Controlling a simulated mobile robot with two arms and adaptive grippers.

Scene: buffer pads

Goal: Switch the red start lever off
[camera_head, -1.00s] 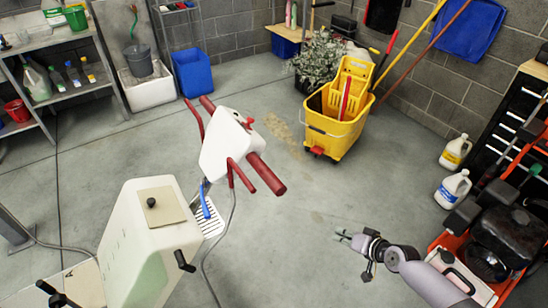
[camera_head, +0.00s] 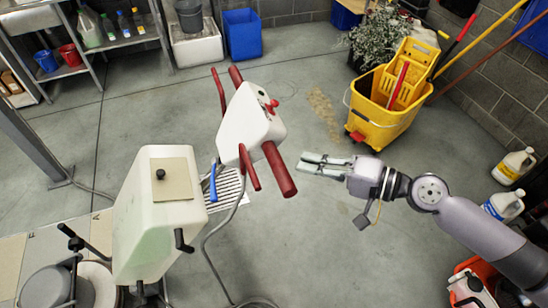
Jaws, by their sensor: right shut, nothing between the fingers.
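The floor buffer's white control head (camera_head: 246,125) stands in the middle of the head view, with thick red grips and thinner red bars on both sides. A small red lever (camera_head: 270,106) sticks out from the head's upper right side; its exact setting is too small to tell. My right gripper (camera_head: 308,164) reaches in from the right. Its fingers are shut and empty, pointing left at the lower red grip (camera_head: 279,170). In the picture, a small gap shows between fingertips and grip. The gripper lies below and right of the lever. My left gripper is not in view.
The buffer's cream tank (camera_head: 155,225) stands at lower left, with a grey cable (camera_head: 212,262) looping beside it. A yellow mop bucket (camera_head: 380,122) stands behind my right gripper. White jugs (camera_head: 503,205) stand at the right. Open concrete floor lies between.

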